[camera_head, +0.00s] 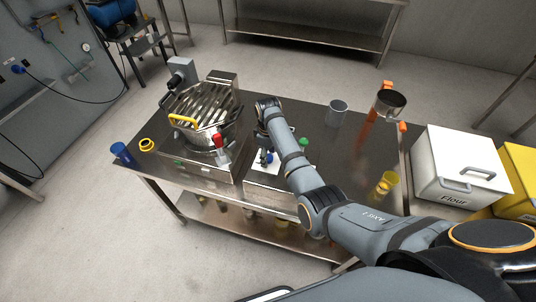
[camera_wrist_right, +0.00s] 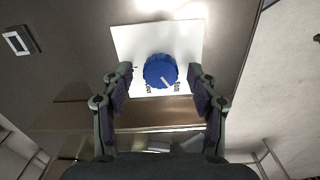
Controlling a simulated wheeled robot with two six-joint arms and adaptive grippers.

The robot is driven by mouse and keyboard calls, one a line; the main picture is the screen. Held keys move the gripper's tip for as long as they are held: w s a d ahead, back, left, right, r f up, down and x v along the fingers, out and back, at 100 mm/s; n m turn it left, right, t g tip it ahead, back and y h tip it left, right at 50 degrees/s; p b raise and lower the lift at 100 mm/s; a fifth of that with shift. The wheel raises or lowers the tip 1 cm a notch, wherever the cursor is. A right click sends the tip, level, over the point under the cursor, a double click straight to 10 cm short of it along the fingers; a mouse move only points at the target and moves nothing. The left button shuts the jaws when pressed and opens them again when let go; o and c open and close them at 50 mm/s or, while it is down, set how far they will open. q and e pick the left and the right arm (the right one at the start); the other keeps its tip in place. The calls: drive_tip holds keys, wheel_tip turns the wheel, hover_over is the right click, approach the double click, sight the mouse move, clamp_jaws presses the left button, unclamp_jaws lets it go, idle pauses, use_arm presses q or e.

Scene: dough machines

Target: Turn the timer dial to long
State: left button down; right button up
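The timer dial is a round blue knob (camera_wrist_right: 160,71) on a white plate (camera_wrist_right: 185,32) on a metal panel in the right wrist view. A small white mark shows near its lower edge, with small black labels beside it that are too small to read surely. My right gripper (camera_wrist_right: 161,78) is open, with one finger on each side of the dial and a gap visible on both sides. In the head view, the dial (camera_head: 269,157) and the white plate show on the front of a machine, partly hidden by my right arm and gripper (camera_head: 262,145). My left gripper is not in view.
A grey cup (camera_head: 336,113), yellow cup (camera_head: 387,183) and blue cup (camera_head: 122,152) stand on the table.

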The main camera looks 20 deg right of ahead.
drive_tip(key=shift+r, duration=0.1)
wheel_tip(320, 180, up, 12)
idle(0.5)
drive_tip(key=shift+s+f, duration=0.1)
drive_tip(key=shift+f, duration=0.1)
idle(0.4)
